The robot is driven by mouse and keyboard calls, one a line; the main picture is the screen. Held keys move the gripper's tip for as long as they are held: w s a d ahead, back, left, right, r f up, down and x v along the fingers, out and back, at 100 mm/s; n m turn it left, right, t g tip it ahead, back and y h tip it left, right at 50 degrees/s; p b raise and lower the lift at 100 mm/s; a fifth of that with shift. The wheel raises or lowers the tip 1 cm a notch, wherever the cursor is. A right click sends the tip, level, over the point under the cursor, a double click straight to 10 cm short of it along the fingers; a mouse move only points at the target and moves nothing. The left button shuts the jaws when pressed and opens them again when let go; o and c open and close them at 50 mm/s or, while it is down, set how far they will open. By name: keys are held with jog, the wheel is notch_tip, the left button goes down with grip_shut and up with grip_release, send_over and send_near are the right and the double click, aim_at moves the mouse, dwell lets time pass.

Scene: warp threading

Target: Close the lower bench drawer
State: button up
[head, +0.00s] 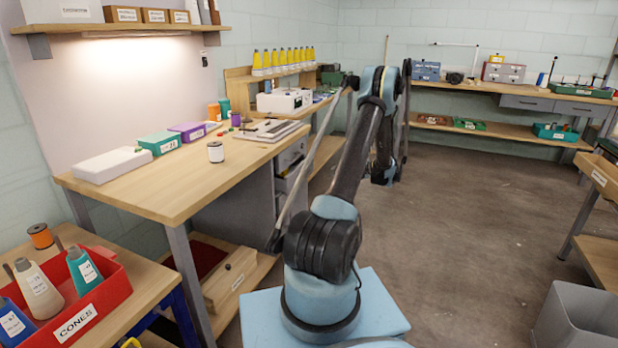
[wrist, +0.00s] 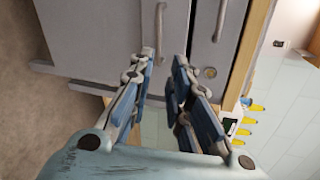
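The grey drawer unit sits under the right end of the wooden workbench (head: 175,185) in the head view, partly behind my arm. Its lower drawer (head: 288,182) seems to stand out a little. In the wrist view the picture is turned sideways. In the head view my gripper cannot be made out.
A thread spool (head: 215,152) and small boxes stand on the workbench. A red cone tray (head: 75,300) is at the lower left. A grey bin (head: 578,322) stands at the lower right. The floor (head: 470,220) right of my arm is clear.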

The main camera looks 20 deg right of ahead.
jog(key=d+f+n, duration=0.1)
jog(key=d+n, duration=0.1)
send_near(310, 173)
jog(key=shift+y, duration=0.3)
jog(key=x, duration=1)
jog(key=shift+w+d+f, duration=0.1)
jog(key=shift+w+f, duration=0.25)
jog(key=shift+f, duration=0.1)
grip_shut()
